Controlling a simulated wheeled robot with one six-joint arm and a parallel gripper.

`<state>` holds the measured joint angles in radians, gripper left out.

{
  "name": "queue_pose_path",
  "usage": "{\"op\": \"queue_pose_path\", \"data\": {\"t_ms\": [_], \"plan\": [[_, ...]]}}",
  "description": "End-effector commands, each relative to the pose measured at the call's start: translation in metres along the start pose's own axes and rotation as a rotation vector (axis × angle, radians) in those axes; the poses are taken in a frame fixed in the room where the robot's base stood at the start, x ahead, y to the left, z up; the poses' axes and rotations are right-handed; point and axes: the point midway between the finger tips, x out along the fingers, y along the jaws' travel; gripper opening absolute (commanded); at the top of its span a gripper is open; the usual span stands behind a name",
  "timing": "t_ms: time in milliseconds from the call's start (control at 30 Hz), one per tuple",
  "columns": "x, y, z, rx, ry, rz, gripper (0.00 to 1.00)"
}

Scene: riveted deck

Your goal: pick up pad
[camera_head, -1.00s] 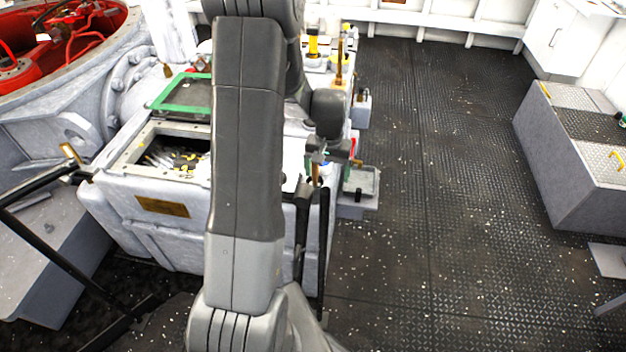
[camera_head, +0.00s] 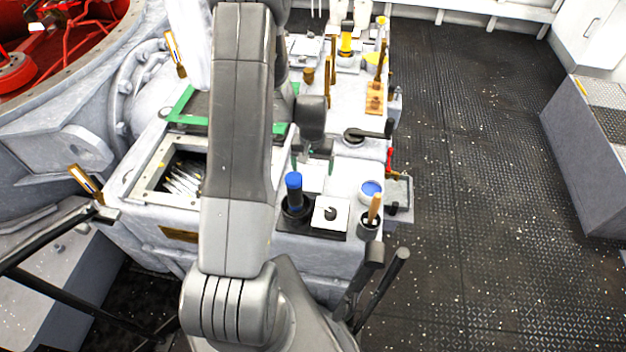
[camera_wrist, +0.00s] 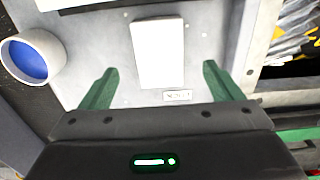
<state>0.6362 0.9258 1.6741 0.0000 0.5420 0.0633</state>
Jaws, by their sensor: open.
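A white rectangular pad (camera_wrist: 158,45) lies flat on the pale grey top of the console in the wrist view. My gripper (camera_wrist: 160,68) is open, with its green fingers spread to either side of the pad's near end and apart from it. A small printed label (camera_wrist: 178,95) lies on the surface just below the pad. The pad is hard to make out there.
A white cup with blue inside (camera_wrist: 28,57) stands left of the pad in the wrist view. An open bin (camera_head: 150,188) of loose pieces lies left of my arm in the head view. A blue-capped bottle (camera_head: 293,192) and a wooden-handled tool (camera_head: 373,210) stand near the console's front edge.

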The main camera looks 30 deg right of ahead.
Motion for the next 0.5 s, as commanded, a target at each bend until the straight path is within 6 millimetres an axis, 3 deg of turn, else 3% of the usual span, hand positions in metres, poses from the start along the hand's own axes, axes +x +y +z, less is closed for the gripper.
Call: {"op": "queue_pose_path", "data": {"t_ms": [167,500], "plan": [[0.008,0.0,-0.001,0.0,-0.001,0.0,0.85],[0.044,0.001,-0.003,0.0,-0.002,0.0,0.85]]}}
